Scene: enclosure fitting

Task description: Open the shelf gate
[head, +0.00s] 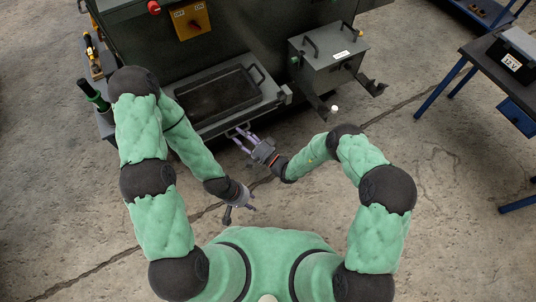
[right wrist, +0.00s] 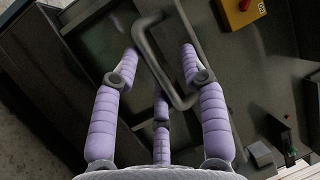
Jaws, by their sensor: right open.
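The dark shelf (head: 278,97) juts from the front of the dark cabinet, with a black recessed panel (head: 215,95) on top. A grey bar handle (right wrist: 152,45) shows close up in the right wrist view, in front of a dark flat face. My right gripper (head: 239,131) is at the shelf's front edge, its purple fingers pointing at it. In the right wrist view, the fingers (right wrist: 158,62) are spread, with the handle between them; I see no clear grip. My left gripper (head: 242,208) is lower, over bare floor, empty, with fingers spread. Which part is the gate is unclear.
A grey box (head: 325,68) with handles and projecting brackets sits right of the shelf. A yellow panel (head: 190,20) is on the cabinet above. A green-handled tool (head: 93,95) is at left. A dark table (head: 500,65) stands far right. The floor between is clear.

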